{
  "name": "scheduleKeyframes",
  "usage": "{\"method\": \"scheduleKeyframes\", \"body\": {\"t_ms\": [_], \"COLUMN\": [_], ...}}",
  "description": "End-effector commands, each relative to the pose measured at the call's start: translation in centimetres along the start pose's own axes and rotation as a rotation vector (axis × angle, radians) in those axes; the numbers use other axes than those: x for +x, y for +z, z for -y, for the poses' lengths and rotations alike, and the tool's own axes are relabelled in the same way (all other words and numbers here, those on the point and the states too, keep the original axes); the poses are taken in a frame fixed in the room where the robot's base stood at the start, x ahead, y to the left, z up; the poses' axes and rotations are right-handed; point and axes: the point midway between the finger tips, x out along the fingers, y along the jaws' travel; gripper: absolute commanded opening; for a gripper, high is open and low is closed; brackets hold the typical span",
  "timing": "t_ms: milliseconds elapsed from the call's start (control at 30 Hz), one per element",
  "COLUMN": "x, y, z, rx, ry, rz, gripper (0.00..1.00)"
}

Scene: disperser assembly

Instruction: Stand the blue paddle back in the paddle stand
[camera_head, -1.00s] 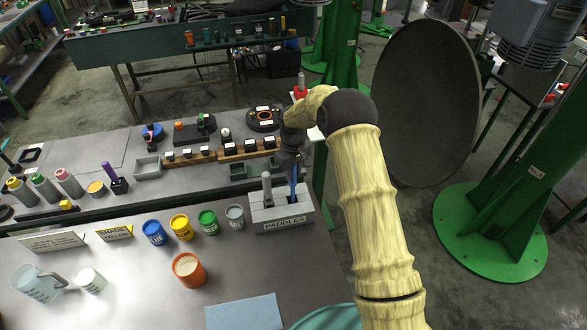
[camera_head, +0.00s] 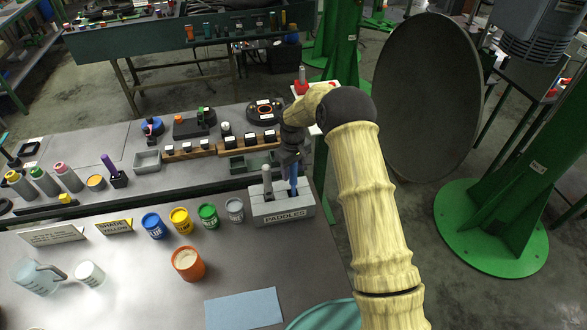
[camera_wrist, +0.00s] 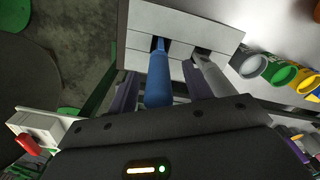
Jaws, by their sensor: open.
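The blue paddle (camera_head: 293,185) stands upright in a slot of the grey paddle stand (camera_head: 283,219), at its right side. In the wrist view the blue paddle's handle (camera_wrist: 160,77) rises from the stand (camera_wrist: 190,18). My gripper (camera_head: 292,166) points down over the blue paddle. Its fingers (camera_wrist: 160,95) are open, one on each side of the handle, with visible gaps. The lower part of the blue paddle is hidden inside the stand.
A grey paddle (camera_head: 267,184) stands in the slot to the left, also close beside my finger in the wrist view (camera_wrist: 215,77). Several paint cups, including a grey one (camera_head: 235,210), stand left of the stand. A blue cloth (camera_head: 244,309) lies in front.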

Motion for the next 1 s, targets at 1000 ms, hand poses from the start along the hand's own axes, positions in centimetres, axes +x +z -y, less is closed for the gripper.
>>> {"method": "scheduleKeyframes", "body": {"t_ms": [1000], "x": [-15.5], "y": [-0.1], "z": [-0.1], "rx": [0.0], "ry": [0.002], "rz": [-0.003], "gripper": [0.5]}}
